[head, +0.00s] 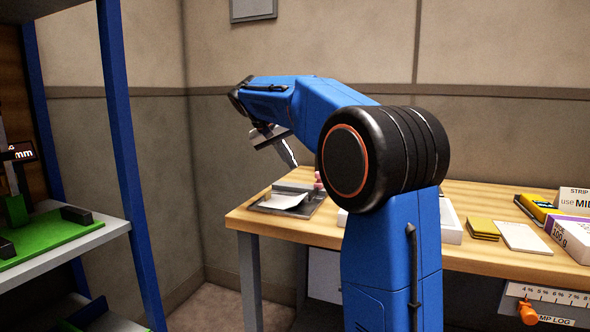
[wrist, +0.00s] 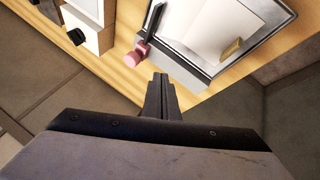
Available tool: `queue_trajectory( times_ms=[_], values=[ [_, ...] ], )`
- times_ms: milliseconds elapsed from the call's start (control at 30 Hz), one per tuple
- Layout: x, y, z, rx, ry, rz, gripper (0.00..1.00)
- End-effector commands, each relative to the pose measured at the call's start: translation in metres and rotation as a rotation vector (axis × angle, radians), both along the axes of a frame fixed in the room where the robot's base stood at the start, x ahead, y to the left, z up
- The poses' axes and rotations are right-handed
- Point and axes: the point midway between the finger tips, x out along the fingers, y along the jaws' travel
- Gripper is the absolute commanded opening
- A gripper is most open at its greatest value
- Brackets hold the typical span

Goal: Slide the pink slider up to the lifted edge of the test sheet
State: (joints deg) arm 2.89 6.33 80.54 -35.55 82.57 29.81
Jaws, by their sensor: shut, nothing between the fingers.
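The test sheet (head: 285,200) is white and lies on a grey metal device (head: 312,207) at the table's left end, with one edge looking raised. The sheet also shows in the wrist view (wrist: 205,28). The pink slider (head: 318,181) is mostly hidden behind my arm in the head view. In the wrist view the pink slider (wrist: 136,56) sits at the near left corner of the device, by a dark bar. My gripper (wrist: 159,76) is shut and empty, with its fingertips just below and right of the slider, apart from it in the picture. Its height is unclear.
A small brass-coloured block (wrist: 231,48) lies at the sheet's edge. A blue-posted shelf (head: 130,170) stands at left.

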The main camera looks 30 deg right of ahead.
Motion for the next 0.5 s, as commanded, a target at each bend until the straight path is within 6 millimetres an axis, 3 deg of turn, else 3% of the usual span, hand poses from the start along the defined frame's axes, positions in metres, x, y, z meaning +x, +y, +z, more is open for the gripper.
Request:
queue_trajectory(
  times_ms=[200, 500],
  values=[
    [-0.005, 0.022, 0.030, 0.000, -0.002, 0.001, 0.00],
    [-0.010, 0.030, 0.044, 0.011, 0.004, -0.002, 0.00]
  ],
)
